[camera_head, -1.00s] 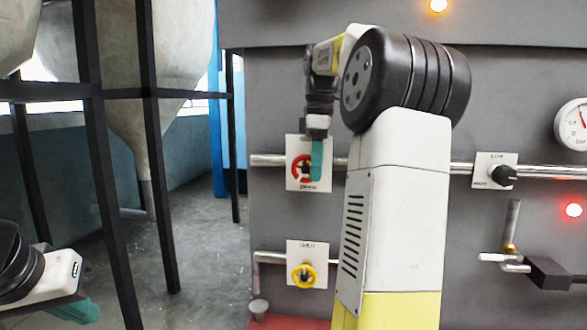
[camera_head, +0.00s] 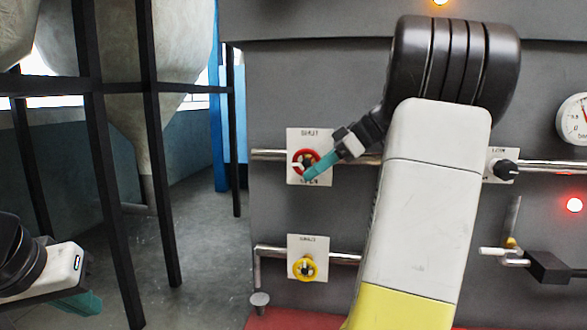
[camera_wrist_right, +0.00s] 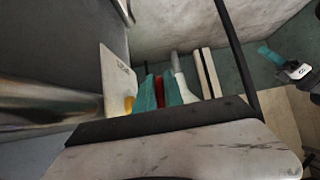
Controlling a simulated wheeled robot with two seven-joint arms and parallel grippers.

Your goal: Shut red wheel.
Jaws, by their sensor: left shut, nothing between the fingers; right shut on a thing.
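The red wheel (camera_head: 298,163) is a small valve wheel on a white plate (camera_head: 292,142) on the upper pipe of the grey panel. My right gripper (camera_head: 311,174) comes in from the right, its teal fingers shut on the red wheel and hiding part of its lower right. In the right wrist view the teal fingers (camera_wrist_right: 160,91) show with a red piece (camera_wrist_right: 167,80) of the wheel between them. My left gripper (camera_head: 84,304) is at the lower left, shut and empty, far from the panel.
A yellow wheel (camera_head: 305,268) sits on a plate on the lower pipe. To the right are a black knob (camera_head: 506,168), a lever valve (camera_head: 549,268), a gauge (camera_head: 575,118) and a lit red lamp (camera_head: 575,205). Black posts (camera_head: 107,180) stand at left.

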